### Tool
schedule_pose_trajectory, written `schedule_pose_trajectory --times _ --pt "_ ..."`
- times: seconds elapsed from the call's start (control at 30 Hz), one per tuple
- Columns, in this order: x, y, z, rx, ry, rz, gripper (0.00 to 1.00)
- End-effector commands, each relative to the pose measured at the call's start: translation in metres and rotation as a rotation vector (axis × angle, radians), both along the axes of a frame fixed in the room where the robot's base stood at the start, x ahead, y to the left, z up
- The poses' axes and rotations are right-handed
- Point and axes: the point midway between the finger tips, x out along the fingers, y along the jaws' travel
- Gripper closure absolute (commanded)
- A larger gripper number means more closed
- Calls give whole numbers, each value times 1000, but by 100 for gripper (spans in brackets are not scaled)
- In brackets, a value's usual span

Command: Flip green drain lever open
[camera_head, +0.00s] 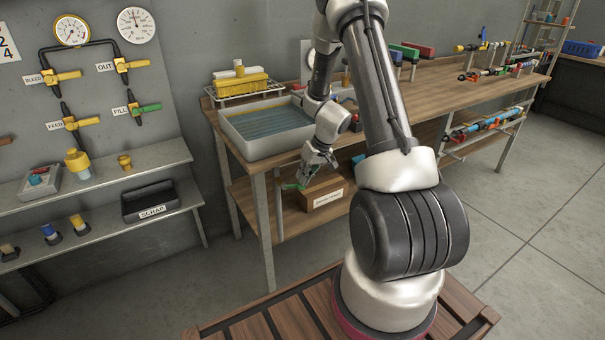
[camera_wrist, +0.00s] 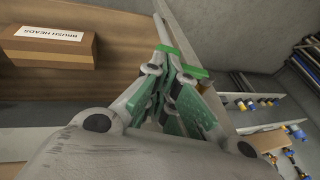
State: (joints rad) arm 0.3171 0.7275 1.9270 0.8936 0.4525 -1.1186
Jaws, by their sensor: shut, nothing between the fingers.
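A green lever (camera_head: 291,186) shows below the front of the water-filled basin (camera_head: 262,146), beside the bench leg. It lies roughly level in the head view, and I take it for the drain lever. My gripper (camera_head: 304,177) is close to its right end, pointing down and left, shut and empty. In the wrist view my gripper (camera_wrist: 178,64) has green finger parts. Whether the tips touch the lever is not clear. The drain body is hidden.
A brown brush heads box (camera_head: 327,196) stands on the lower shelf, right of the lever; it also shows in the wrist view (camera_wrist: 45,48). The bench leg (camera_head: 264,224) is close on the left. A wall panel with gauges and the green FILL lever (camera_head: 145,108) is further left.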

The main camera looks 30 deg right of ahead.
Motion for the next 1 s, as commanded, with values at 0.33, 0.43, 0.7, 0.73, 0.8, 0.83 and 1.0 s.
schedule_pose_trajectory --times 0.33,0.43,0.7,0.73,0.8,0.83,1.0 --pt "0 -1 -5 -2 1 1 100" --pt "0 -1 -5 -2 1 1 100" --pt "0 -1 4 -3 0 2 100" --pt "0 -1 6 -3 1 1 100" --pt "0 -1 9 -3 0 0 100" --pt "0 -1 10 -3 0 0 100" --pt "0 -1 11 -3 1 0 100"
